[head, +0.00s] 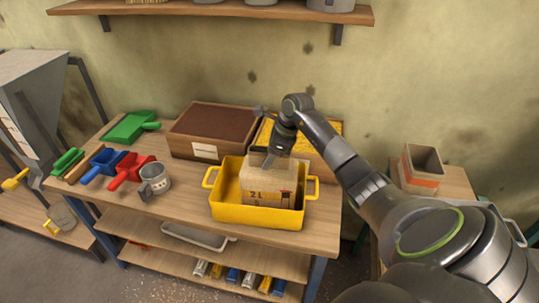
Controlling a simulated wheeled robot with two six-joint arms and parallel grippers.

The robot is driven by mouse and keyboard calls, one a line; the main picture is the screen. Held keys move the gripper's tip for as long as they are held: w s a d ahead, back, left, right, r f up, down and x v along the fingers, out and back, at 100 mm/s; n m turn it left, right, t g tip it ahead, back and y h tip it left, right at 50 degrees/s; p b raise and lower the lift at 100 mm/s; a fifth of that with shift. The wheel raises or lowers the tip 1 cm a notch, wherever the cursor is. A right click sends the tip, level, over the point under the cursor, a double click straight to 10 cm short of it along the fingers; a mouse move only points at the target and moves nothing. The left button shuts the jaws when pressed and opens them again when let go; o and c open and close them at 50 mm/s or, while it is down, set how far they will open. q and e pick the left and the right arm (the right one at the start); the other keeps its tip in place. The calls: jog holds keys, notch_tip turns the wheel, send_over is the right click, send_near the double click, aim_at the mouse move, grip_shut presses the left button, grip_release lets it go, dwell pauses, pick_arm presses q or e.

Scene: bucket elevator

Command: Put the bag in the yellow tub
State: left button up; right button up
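The beige paper bag (268,187), with dark print and an orange-brown band, is upright inside the yellow tub (256,216). Its lower end is hidden behind the tub's front wall, so I cannot tell whether it touches the bottom. The tub stands on the wooden bench near its front edge. My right gripper (270,159) reaches down from above and appears shut on the top of the bag. Its fingertips are small and partly merge with the bag top. My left gripper is not in view.
A brown-filled wooden box (214,130) and a yellow-filled box (322,137) stand behind the tub. A metal mug (155,180), red scoop (131,171), blue scoop (101,164) and green scoop (130,128) lie left. A shelf (220,10) hangs above.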

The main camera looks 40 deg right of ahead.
jog(key=shift+d+r, duration=0.1)
jog(key=shift+r, duration=0.1)
jog(key=b+v, duration=0.4)
jog(key=v, duration=0.6)
jog(key=shift+r, duration=0.25)
jog(key=shift+s+d+r+b, duration=0.1)
jog(key=shift+s+r+b, duration=0.2)
jog(key=shift+r, duration=0.3)
jog(key=shift+w, duration=0.1)
